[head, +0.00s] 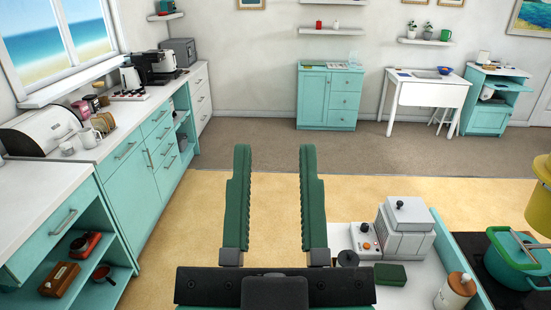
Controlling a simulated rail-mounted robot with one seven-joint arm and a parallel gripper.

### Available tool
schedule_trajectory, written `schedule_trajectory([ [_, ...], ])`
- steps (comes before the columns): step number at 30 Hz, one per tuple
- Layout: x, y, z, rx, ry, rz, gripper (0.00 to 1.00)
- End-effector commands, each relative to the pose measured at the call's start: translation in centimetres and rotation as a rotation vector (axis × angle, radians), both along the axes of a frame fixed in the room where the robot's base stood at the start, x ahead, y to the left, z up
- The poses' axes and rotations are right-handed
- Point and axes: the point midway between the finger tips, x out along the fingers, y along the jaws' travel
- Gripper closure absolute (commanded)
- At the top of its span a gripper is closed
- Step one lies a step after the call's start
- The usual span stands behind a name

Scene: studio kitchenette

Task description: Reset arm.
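My gripper (276,150) shows at the bottom middle of the head view. Its two long green fingers point up and away, wide apart, with nothing between them. Its dark base (275,287) lies along the bottom edge. The fingers are above the yellow floor (200,230) and just left of a white counter (412,293) with appliances. The rest of my arm is not visible.
At right stand a white appliance (403,228), a green sponge-like block (390,274), a lidded jar (455,291) and a teal pot (515,262). Teal cabinets (128,192) line the left wall. The central floor is clear.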

Motion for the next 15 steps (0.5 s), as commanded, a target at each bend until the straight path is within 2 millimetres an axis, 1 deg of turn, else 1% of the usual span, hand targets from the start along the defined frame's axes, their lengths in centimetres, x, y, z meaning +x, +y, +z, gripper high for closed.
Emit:
schedule_trajectory([
  [2,0.0,0.0,1.9,0.001,0.001,0.001,0.68],
  [5,0.0,0.0,5.3,0.003,0.002,0.003,0.68],
  [6,0.0,0.1,7.1,0.004,0.002,0.004,0.68],
  [8,0.0,0.1,10.0,0.006,0.003,0.007,0.68],
  [9,0.1,0.1,12.1,0.008,0.003,0.009,0.68],
  [11,0.1,0.1,15.1,0.011,0.004,0.012,0.68],
  [12,0.1,0.2,17.0,0.012,0.004,0.014,0.68],
  [15,0.1,0.2,19.9,0.015,0.004,0.018,0.68],
])
